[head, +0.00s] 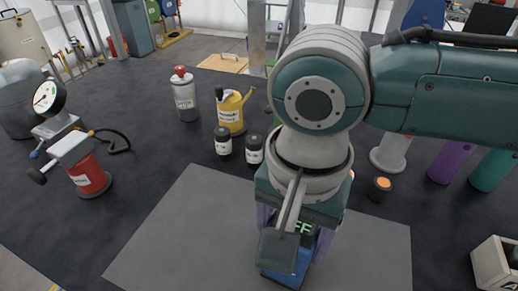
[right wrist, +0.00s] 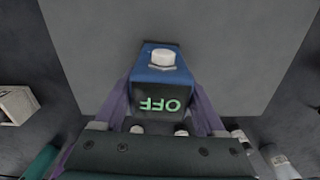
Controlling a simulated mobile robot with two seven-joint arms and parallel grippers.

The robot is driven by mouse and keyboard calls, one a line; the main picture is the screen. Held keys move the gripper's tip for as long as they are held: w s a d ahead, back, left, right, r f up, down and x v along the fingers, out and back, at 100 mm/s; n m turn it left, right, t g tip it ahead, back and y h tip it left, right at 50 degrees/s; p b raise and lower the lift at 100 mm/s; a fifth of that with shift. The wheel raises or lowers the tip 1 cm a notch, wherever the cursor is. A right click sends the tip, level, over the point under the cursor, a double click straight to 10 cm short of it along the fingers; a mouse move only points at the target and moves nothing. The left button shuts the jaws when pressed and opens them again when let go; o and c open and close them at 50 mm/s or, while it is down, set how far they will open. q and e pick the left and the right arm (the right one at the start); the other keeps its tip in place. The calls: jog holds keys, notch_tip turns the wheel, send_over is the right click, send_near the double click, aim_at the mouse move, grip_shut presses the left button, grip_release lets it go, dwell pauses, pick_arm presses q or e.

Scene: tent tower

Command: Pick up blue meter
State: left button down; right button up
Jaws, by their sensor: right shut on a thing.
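The blue meter (head: 284,277) is on or just above the grey mat, mostly hidden under my right arm. Part of its dark display with green letters shows beside the gripper. In the right wrist view the blue meter (right wrist: 160,75) has a white knob on top and a display reading OFF. My right gripper (head: 295,250) points down with its purple fingers on either side of the meter, shut on it. The fingers also flank it in the right wrist view (right wrist: 160,100). I cannot tell whether the meter touches the mat. My left gripper is not in view.
The grey mat (head: 170,245) is otherwise bare. Behind it stand two small black bottles (head: 223,146), a yellow can (head: 231,112) and a grey canister (head: 185,98). A red cylinder with a gauge (head: 87,175) is at left. A white box (head: 494,264) is at right.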

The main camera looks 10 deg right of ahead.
grip_shut()
dwell(0.3)
